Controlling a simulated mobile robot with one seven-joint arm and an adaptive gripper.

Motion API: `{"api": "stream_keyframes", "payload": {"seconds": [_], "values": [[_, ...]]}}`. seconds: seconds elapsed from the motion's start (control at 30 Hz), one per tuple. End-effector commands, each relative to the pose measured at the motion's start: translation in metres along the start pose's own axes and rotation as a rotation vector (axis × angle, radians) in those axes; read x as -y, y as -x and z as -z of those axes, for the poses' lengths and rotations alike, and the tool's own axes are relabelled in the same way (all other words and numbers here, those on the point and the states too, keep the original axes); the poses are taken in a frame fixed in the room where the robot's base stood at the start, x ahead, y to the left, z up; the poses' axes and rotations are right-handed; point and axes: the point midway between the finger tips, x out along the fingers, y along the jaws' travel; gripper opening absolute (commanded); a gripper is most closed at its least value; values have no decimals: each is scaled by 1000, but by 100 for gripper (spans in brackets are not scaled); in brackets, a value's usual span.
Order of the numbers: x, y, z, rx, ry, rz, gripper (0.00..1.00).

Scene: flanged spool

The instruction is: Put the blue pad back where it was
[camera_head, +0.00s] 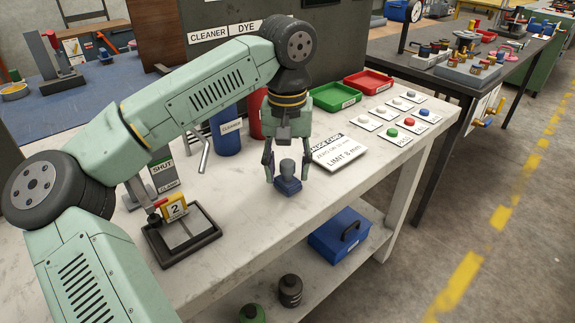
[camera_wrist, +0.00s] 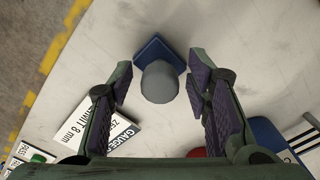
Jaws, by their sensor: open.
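The blue pad (camera_head: 288,186) is a small blue square block with a rounded grey knob on top. It stands upright on the white bench near the front edge. In the wrist view its blue base (camera_wrist: 151,50) shows past the grey knob (camera_wrist: 159,82). My gripper (camera_head: 287,172) points down over it, with one finger on each side of the knob. In the wrist view my gripper (camera_wrist: 160,80) is open, with gaps between both fingers and the knob. Part of the blue base is hidden under the knob.
A gauge card (camera_head: 340,151) lies right of the pad. Beyond it are cards with coloured buttons (camera_head: 408,122), and green (camera_head: 333,97) and red (camera_head: 368,82) trays. A blue cylinder (camera_head: 226,134) stands behind left. A black-framed stand (camera_head: 182,236) sits left. Bare bench lies between.

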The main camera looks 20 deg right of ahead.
Motion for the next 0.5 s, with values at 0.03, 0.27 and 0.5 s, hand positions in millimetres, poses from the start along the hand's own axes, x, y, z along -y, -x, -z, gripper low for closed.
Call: {"api": "stream_keyframes", "payload": {"seconds": [0.03,0.27,0.5], "values": [[0,0,0,0,0,0,45],[0,6,0,-1,0,0,45],[-1,44,1,-3,1,1,45]]}}
